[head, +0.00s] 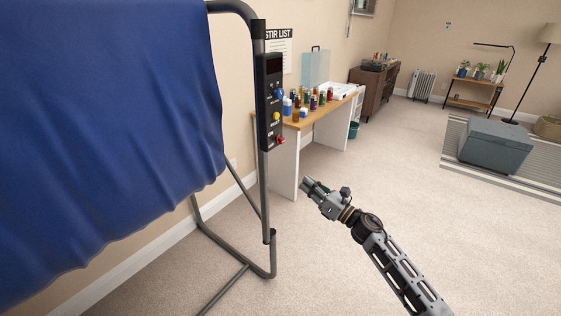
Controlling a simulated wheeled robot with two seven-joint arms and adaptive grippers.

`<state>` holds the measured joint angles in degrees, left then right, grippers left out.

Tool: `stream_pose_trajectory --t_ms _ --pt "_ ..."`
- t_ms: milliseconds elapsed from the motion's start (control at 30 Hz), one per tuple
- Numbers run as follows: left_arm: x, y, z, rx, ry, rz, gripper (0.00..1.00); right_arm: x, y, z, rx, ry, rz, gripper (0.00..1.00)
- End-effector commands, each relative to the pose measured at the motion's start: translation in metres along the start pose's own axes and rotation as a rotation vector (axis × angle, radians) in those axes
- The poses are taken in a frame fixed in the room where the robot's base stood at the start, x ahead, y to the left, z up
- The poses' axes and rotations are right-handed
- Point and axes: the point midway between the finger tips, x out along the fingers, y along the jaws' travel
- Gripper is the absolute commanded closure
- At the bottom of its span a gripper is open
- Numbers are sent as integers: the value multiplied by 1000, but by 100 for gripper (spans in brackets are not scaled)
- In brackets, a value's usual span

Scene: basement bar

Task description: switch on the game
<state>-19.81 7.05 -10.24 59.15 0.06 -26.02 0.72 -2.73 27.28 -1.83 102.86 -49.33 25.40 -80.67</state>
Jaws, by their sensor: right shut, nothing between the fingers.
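A black control box (270,102) is mounted on the upright of a grey metal frame (264,205). It has a dark display at the top, a blue button or knob (279,94), a yellow button (276,116) and a red part (281,139) near its bottom. The labels are too small to read. A blue cloth (110,120) hangs from the frame and covers the left of the view. My right gripper (305,184) is shut and empty, below and to the right of the box, apart from it. My left gripper is not in view.
A wooden-topped table (318,113) with bottles and jars stands behind the box. A dark sideboard (375,88), a plant shelf (472,95) and a grey-blue ottoman (490,146) stand farther back. The carpet (410,170) to the right is mostly clear.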

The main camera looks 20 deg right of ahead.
Motion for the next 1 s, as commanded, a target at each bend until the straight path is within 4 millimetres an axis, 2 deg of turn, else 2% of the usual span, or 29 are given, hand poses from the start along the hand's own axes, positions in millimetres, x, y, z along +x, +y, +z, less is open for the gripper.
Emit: stream_pose_trajectory --t_ms 200,667,1000 --pt "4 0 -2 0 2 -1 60 3 11 9 -73 -6 35 100" --pt "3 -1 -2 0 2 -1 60 4 11 10 -76 -7 36 100" --pt "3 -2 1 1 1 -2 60 21 12 10 -74 -8 36 100"
